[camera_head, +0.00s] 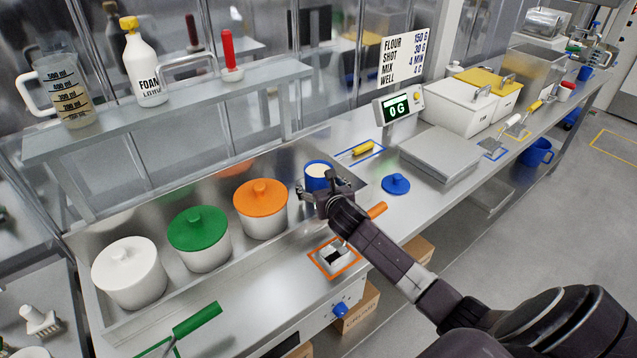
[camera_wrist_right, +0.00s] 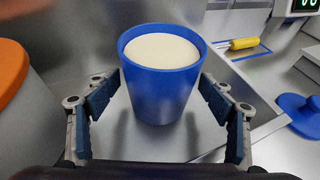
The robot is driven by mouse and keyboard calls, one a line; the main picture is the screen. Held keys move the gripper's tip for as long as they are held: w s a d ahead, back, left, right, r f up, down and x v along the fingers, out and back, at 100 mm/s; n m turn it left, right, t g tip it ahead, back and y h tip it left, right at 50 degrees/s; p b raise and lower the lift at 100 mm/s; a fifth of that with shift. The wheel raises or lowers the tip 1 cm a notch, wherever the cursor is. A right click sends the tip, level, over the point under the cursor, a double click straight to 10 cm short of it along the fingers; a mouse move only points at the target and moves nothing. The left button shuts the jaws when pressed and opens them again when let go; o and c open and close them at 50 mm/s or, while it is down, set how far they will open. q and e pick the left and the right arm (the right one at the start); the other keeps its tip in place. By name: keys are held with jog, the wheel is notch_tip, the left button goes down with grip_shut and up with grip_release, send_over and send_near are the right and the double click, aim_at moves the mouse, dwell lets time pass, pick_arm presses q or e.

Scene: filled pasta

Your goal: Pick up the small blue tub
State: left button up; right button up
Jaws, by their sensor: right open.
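The small blue tub (camera_wrist_right: 160,95) holds a pale cream filling and stands upright in the right wrist view. It also shows in the head view (camera_head: 317,178), at the right end of the recessed steel tray, partly hidden by my right gripper. My right gripper (camera_head: 324,190) is open. In the right wrist view its two fingers (camera_wrist_right: 160,112) stand on either side of the tub, with a visible gap on each side. A blue lid with a knob (camera_head: 396,184) lies on the counter to the right of the tub. My left gripper is not in view.
White tubs with white (camera_head: 124,255), green (camera_head: 198,231) and orange (camera_head: 260,199) lids stand left of the blue tub. A scale with a 0 G display (camera_head: 398,106) and its flat plate (camera_head: 440,153) are to the right. A shelf (camera_head: 190,100) runs above the tray.

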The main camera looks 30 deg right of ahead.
jog(key=shift+w+d+f, duration=0.15)
jog(key=shift+w+f, duration=0.15)
jog(key=shift+w, duration=0.3)
jog(key=c, duration=1.5)
jog(key=shift+r, duration=0.1)
jog(key=shift+c, duration=0.8)
jog(key=shift+r, duration=0.1)
